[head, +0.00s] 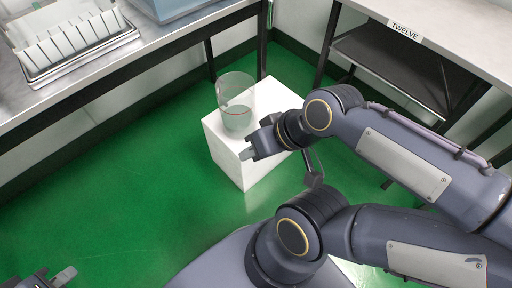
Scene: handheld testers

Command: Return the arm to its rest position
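My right arm reaches in from the right side of the head view. Its gripper (255,143) is over the near side of a white block (240,171), just to the lower right of a clear container. Nothing shows held in it, but its finger gap is not clear from this angle. My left gripper (50,280) shows only in part at the bottom left corner, low over the green floor. A light finger tip is visible, and the rest is cut off by the frame edge.
The clear beaker-like container (237,103) with a red line stands upright on the white block. A metal bench (150,48) with a slotted rack (72,47) is at upper left. A table labelled TWELVE (462,38) is at upper right. Green floor (130,205) is clear at left.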

